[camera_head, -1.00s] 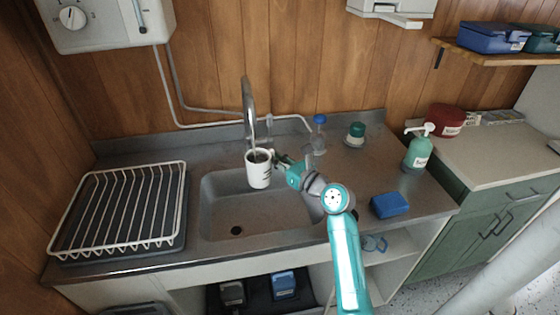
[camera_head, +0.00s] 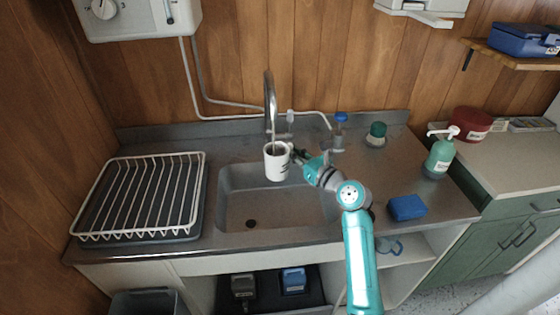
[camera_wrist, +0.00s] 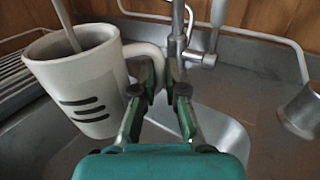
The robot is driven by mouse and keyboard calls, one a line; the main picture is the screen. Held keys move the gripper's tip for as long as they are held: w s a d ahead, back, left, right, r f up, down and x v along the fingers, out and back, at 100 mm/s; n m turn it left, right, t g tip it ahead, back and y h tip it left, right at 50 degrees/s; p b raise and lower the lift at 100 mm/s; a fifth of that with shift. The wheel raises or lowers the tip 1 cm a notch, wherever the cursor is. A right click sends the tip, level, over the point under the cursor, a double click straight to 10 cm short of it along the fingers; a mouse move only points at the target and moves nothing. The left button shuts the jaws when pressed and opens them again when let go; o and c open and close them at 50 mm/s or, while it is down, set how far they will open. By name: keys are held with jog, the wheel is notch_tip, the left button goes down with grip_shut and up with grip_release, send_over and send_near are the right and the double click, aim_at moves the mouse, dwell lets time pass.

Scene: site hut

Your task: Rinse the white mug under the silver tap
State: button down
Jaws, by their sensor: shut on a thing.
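The white mug (camera_head: 277,166) with dark stripes is held about upright above the sink (camera_head: 230,205), below the mouth of the silver tap (camera_head: 269,95). In the wrist view the mug (camera_wrist: 85,88) fills the left side. A thin grey column (camera_wrist: 66,26) comes down into its open top; it looks like running water, but I cannot be sure. My gripper (camera_head: 298,155) comes from the right and is shut on the mug's handle. The fingers (camera_wrist: 160,82) show around the handle in the wrist view. The inside bottom of the mug is hidden.
A white dish rack (camera_head: 140,195) stands left of the sink. Right of the sink are a blue-capped bottle (camera_head: 339,132), a green-topped container (camera_head: 376,134), a blue sponge-like block (camera_head: 407,208) and a green pump bottle (camera_head: 439,157). The sink basin below the mug looks empty.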

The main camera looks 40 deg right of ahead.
jog(key=shift+s+d, duration=0.1)
jog(key=shift+d, duration=0.35)
jog(key=shift+a, duration=0.2)
jog(key=shift+a, duration=0.45)
jog(key=s+a, duration=0.1)
jog(key=s, duration=0.6)
jog(key=shift+s+a, duration=0.3)
dwell(0.6)
jog(key=shift+r, duration=0.15)
dwell(1.0)
jog(key=s+a+r, duration=0.1)
jog(key=s+r, duration=0.2)
jog(key=s, duration=0.2)
jog(key=shift+r, duration=0.4)
